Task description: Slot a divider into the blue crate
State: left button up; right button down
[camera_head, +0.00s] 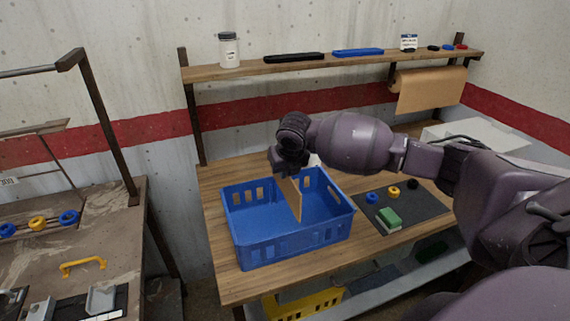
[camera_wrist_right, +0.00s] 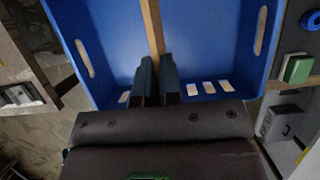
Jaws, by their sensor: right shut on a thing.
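The blue crate (camera_head: 290,247) stands on the wooden workbench; it also fills the upper part of the right wrist view (camera_wrist_right: 104,68). A thin tan wooden divider (camera_head: 291,198) stands on edge over the middle of the crate, its lower part inside the walls. My right gripper (camera_head: 287,174) is above the crate, shut on the top of the divider. In the right wrist view its two fingers (camera_wrist_right: 156,78) pinch the divider (camera_wrist_right: 153,25) from both sides. Whether the divider touches the crate floor or sits in any slot cannot be told. My left gripper is not in view.
A dark mat (camera_head: 408,215) right of the crate holds a green block (camera_head: 389,217) and several coloured rings. A shelf (camera_head: 300,63) with a jar (camera_head: 228,50) runs behind. A paper roll (camera_head: 428,80) hangs under it. Another table (camera_head: 100,230) stands left, across a gap.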

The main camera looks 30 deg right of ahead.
jog(key=shift+f, duration=2.1)
jog(key=shift+f, duration=0.1)
notch_tip(320, 180, down, 8)
jog(key=b, duration=0.2)
jog(key=shift+r, duration=0.2)
dwell(1.0)
jog(key=c, duration=1.2)
grip_release()
